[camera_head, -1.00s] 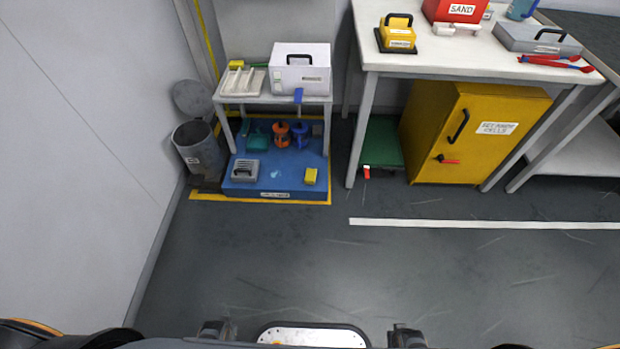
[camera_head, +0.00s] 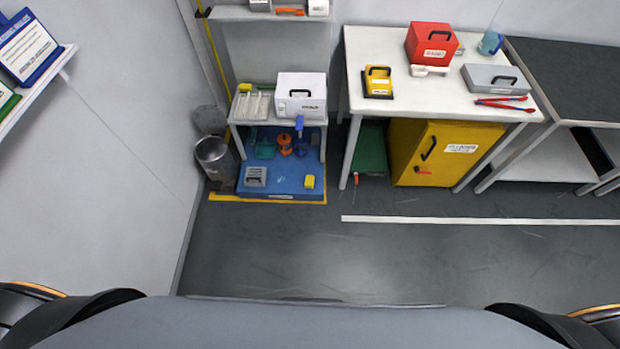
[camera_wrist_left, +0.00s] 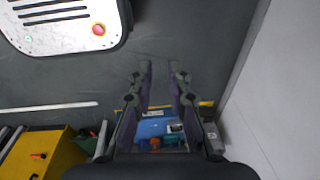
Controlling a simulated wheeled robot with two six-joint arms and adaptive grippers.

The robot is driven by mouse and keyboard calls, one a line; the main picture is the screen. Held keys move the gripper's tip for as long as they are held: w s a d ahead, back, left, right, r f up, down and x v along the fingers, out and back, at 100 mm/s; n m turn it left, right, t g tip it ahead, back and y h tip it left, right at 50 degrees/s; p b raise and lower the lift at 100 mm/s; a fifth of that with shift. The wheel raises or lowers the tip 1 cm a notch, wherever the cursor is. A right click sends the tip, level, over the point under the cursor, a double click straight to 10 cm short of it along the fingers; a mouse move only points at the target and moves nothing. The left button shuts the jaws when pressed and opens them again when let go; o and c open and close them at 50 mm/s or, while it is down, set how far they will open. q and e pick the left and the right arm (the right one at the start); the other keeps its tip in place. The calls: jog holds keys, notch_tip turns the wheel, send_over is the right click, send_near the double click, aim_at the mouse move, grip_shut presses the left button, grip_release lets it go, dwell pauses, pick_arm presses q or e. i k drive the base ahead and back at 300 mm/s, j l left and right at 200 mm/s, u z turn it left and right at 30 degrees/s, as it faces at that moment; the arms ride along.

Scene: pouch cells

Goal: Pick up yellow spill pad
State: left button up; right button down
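A small yellow block (camera_head: 309,182), which looks like the spill pad, lies on the right part of a blue mat (camera_head: 282,179) on the floor. Another small yellow item (camera_head: 245,87) lies at the back left of the small white table above the mat. In the left wrist view the fingers of my left gripper (camera_wrist_left: 160,68) are apart with nothing between them. They are well away from the blue mat, which shows beyond them (camera_wrist_left: 150,129). I cannot make out the yellow block there. My right gripper is in neither view.
A small white table (camera_head: 238,117) stands over the mat's back. A grey bin (camera_head: 214,158) is at its left. A white workbench (camera_head: 360,110) and a yellow cabinet (camera_head: 412,155) stand right. Open dark floor (camera_head: 400,265) lies in front. A wall is at left.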

aim_at(309, 180)
jog(key=i+j+z, duration=0.15)
jog(key=i, duration=0.35)
jog(key=i+j+z, duration=0.2)
jog(key=i, duration=0.35)
jog(key=i+j+z, duration=0.15)
jog(key=i, duration=0.35)
